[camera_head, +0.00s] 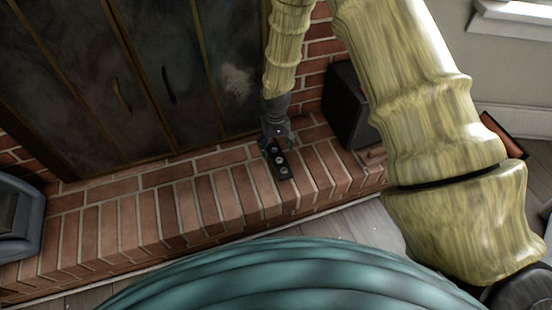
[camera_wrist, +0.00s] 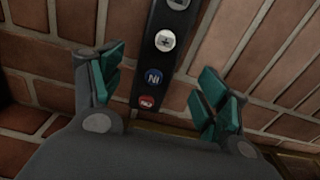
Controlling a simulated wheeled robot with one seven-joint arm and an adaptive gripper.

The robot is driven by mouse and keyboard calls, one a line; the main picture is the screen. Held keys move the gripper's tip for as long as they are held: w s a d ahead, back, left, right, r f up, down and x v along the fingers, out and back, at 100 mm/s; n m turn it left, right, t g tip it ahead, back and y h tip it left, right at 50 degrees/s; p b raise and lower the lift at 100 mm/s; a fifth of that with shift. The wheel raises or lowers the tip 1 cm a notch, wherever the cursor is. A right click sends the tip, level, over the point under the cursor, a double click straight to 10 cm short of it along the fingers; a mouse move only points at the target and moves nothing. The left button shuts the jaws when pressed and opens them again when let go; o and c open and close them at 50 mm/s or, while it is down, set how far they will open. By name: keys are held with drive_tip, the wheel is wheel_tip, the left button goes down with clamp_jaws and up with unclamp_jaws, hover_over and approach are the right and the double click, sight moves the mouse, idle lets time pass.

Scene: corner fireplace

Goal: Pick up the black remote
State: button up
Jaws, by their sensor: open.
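The black remote (camera_head: 279,160) lies on the brick hearth (camera_head: 210,195) in front of the fireplace doors. In the wrist view the remote (camera_wrist: 152,62) runs up from between the fingers to the top edge, with white, blue and red buttons showing. My gripper (camera_head: 277,140) is over the end of the remote nearest the fireplace. In the wrist view my gripper (camera_wrist: 158,92) is open, with one teal-padded finger on each side of the remote and visible gaps between. Whether the fingertips touch the bricks I cannot tell.
A dark box (camera_head: 348,105) stands on the hearth to the right of my gripper. A grey-blue object (camera_head: 18,215) sits at the far left. The dark fireplace doors (camera_head: 150,80) rise behind. The hearth left of the remote is bare.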

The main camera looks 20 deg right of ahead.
sight(277, 156)
wheel_tip(277, 156, down, 4)
drive_tip(key=shift+s+d+f+b, duration=0.15)
drive_tip(key=shift+b, duration=0.75)
drive_tip(key=shift+c, duration=0.2)
drive_tip(key=c, duration=1.1)
drive_tip(key=shift+c, duration=0.2)
